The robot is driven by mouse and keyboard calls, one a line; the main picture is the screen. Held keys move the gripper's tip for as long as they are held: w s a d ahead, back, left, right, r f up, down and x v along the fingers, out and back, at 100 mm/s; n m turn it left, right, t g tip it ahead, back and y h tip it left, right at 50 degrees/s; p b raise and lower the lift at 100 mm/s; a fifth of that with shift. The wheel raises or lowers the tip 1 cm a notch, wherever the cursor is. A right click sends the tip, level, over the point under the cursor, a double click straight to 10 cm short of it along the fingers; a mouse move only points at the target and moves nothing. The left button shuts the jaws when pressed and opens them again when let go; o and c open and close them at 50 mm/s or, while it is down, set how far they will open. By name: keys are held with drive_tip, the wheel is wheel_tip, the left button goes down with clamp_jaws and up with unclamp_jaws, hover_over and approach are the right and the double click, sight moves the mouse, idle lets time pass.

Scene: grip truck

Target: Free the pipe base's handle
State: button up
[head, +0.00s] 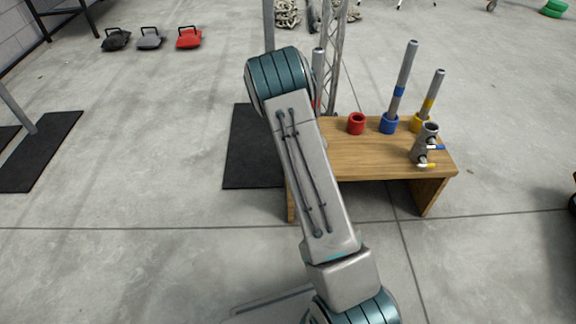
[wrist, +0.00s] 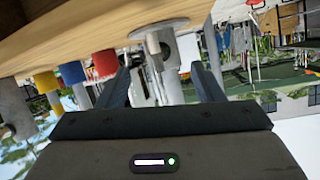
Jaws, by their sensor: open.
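In the head view a grey pipe base (head: 424,145) stands at the right end of the wooden table (head: 350,158). My arm hides the table's left end and my gripper in that view. In the wrist view, which is upside down, my gripper (wrist: 160,68) is open. Between its fingers shows a grey upright piece (wrist: 166,46) with a round opening, at a pale disc against the table. I cannot tell how near it is or whether the fingers touch it.
A red cup (head: 356,123), blue cup (head: 389,123) and yellow cup (head: 420,122) line the table's back. Pipes stand in the blue and yellow cups. Another pipe (head: 318,70) shows beside my arm. A metal truss (head: 333,60) rises behind. The floor at the front right is clear.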

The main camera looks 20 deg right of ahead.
drive_tip(key=s+a+r+n+g+y, duration=0.3)
drive_tip(key=s+a+r+g+y, duration=0.2)
drive_tip(key=s+a+r+g, duration=0.3)
drive_tip(key=s+a+r, duration=0.3)
drive_tip(key=r, duration=0.3)
drive_tip(key=shift+s+a+n, duration=0.2)
drive_tip(key=shift+a+n, duration=0.05)
drive_tip(key=shift+n, duration=0.15)
idle(0.4)
